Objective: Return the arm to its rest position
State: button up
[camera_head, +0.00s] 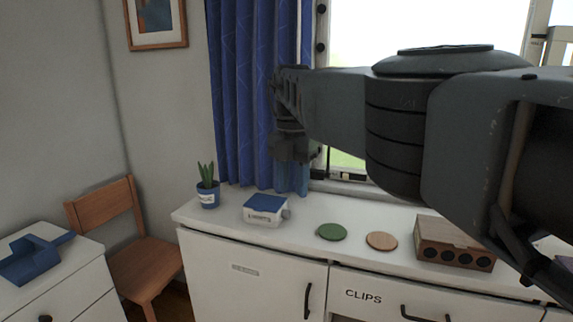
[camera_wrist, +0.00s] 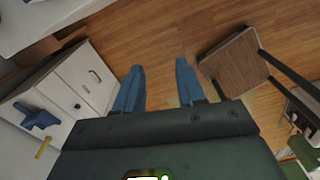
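My arm reaches across the right half of the head view, raised over the white cabinet. My gripper (camera_head: 290,148) hangs at its end, dark, in front of the blue curtain. In the wrist view my gripper (camera_wrist: 159,78) has two blue fingers held well apart. Only wooden floor shows between them, and nothing is held. The fingers touch nothing that I can see.
The white cabinet (camera_head: 255,295) bears a potted plant (camera_head: 208,194), a blue-and-white box (camera_head: 264,210), a green disc (camera_head: 332,232), a tan disc (camera_head: 381,241) and a wooden box (camera_head: 455,243). A blue scoop (camera_head: 35,258) lies left, near a wooden chair (camera_head: 145,262).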

jog(key=s+d+f+m+g+h, duration=0.1)
jog(key=s+d+f+h, duration=0.25)
jog(key=d+f, duration=1.05)
jog(key=s+d+f+m+g+h, duration=0.1)
jog(key=s+d+f+h, duration=0.25)
jog(key=d+f, duration=1.05)
jog(key=s+d+r+n+t+h, duration=0.1)
jog(key=s+d+n+h, duration=0.1)
jog(key=s+d+h, duration=0.5)
jog(key=s+d+r+n+h, duration=0.15)
jog(key=s+d, duration=0.25)
jog(key=d, duration=0.8)
jog(key=s+d+n+t+h, duration=0.1)
jog(key=s+d+n+h, duration=0.15)
jog(key=s+d, duration=0.5)
jog(key=s+r+n+t+h, duration=0.2)
jog(key=s+r+n+t, duration=0.4)
jog(key=n+t, duration=0.75)
jog(key=s+a+r+n+y, duration=0.2)
jog(key=s+a+n+y, duration=0.8)
jog(key=s+a, duration=0.5)
jog(key=s+a+r+n+t+y, duration=0.1)
jog(key=s+a+r+n+y, duration=0.1)
jog(key=s+a+n+y, duration=0.8)
jog(key=s+a+n, duration=0.4)
jog(key=a+n, duration=0.1)
jog(key=a, duration=0.4)
jog(key=shift+s+a+r, duration=0.15)
jog(key=shift+s, duration=0.2)
